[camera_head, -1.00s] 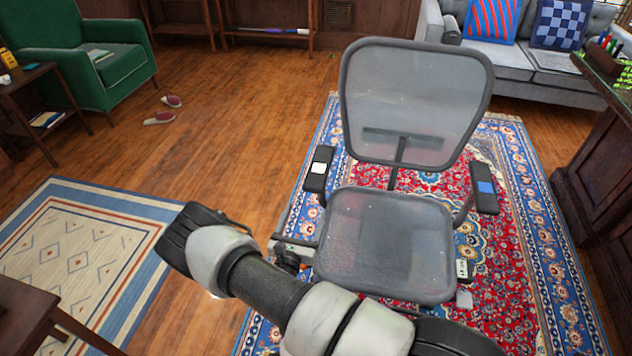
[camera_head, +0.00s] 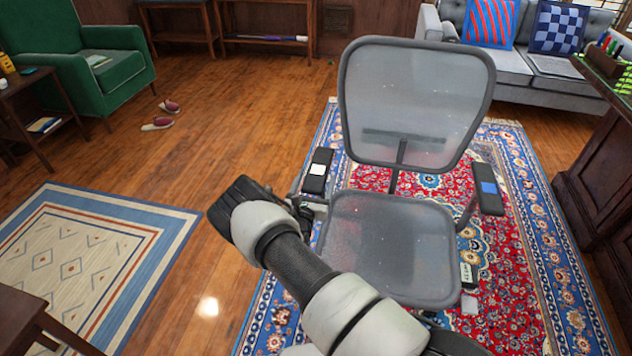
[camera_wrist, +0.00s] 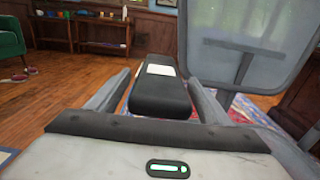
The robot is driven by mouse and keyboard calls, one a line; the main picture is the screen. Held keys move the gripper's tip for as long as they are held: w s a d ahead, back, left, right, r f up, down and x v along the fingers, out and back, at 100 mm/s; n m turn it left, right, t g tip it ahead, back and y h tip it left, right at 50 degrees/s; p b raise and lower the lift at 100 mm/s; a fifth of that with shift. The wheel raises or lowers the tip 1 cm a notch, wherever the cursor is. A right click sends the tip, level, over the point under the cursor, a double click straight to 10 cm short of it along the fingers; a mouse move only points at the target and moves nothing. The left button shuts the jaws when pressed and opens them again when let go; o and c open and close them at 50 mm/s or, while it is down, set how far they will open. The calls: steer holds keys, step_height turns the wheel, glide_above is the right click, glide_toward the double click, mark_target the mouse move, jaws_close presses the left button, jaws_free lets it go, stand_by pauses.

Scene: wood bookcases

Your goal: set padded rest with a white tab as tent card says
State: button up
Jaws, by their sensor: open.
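The grey mesh office chair (camera_head: 392,245) has two dark padded armrests. The left padded rest (camera_head: 316,178) bears a white tab (camera_head: 317,169); the right rest (camera_head: 487,190) bears a blue tab. In the wrist view the white-tab rest (camera_wrist: 160,95) lies lengthwise between my spread fingers, with visible gaps on both sides. My gripper (camera_wrist: 160,80) is open and not closed on it.
The chair stands on a red and blue patterned rug (camera_head: 525,250). A cream rug (camera_head: 90,250), slippers (camera_head: 160,115) and a green armchair (camera_head: 75,55) are to the left. A grey sofa (camera_head: 510,65) and dark desk (camera_head: 600,180) are to the right. Wood floor between is clear.

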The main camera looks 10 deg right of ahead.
steer(key=shift+w+d, duration=0.2)
steer(key=shift+w, duration=0.25)
steer(key=c, duration=1.5)
step_height(320, 180, up, 4)
steer(key=p, duration=0.2)
steer(key=shift+f+p, duration=0.1)
steer(key=shift+p, duration=0.25)
steer(key=shift+f, duration=0.1)
steer(key=o, duration=1.5)
steer(key=shift+s, duration=0.1)
